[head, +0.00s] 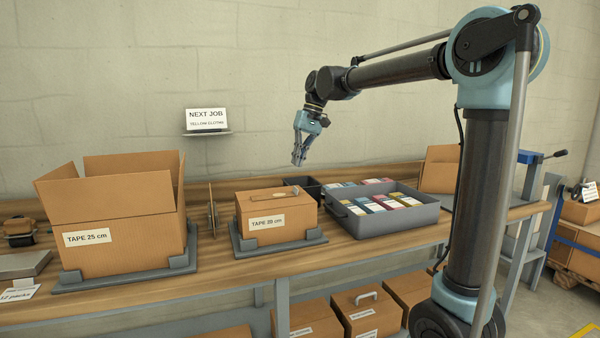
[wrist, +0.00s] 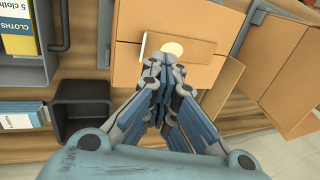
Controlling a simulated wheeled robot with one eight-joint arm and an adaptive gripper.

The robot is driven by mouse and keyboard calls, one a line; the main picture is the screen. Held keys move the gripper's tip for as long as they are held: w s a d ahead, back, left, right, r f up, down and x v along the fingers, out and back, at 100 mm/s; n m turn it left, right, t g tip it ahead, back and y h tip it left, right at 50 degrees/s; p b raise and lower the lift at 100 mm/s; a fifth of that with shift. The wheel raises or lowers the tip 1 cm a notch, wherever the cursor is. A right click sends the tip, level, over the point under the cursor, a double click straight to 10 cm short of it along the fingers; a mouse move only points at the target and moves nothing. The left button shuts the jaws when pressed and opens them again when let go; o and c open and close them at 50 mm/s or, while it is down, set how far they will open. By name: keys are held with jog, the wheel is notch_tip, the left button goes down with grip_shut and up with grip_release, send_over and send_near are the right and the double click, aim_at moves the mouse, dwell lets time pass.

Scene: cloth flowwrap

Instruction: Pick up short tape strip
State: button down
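My gripper (head: 298,163) hangs in the air above and to the right of the small closed box (head: 275,222), pointing down. In the wrist view its fingertips (wrist: 163,62) are together and nothing shows between them. A brown strip (wrist: 198,48) with a pale round spot and a pale left edge shows on the small box, just beyond the fingertips. It looks like tape, but I cannot tell whether it is the short strip. In the head view a thin brown strip-like shape (head: 262,199) lies along the box top. The box label reads TAPE with a length in cm.
A large open box (head: 120,232) labelled TAPE 25 cm stands to the left. Between the boxes is a thin upright stand (head: 212,208). A grey tray (head: 400,225) of cloth packs and a small black bin (head: 302,183) stand to the right. The air around my gripper is clear.

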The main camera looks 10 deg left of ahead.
jog(key=shift+r, duration=0.45)
jog(key=c, duration=2.3)
grip_release()
jog(key=o, duration=1.8)
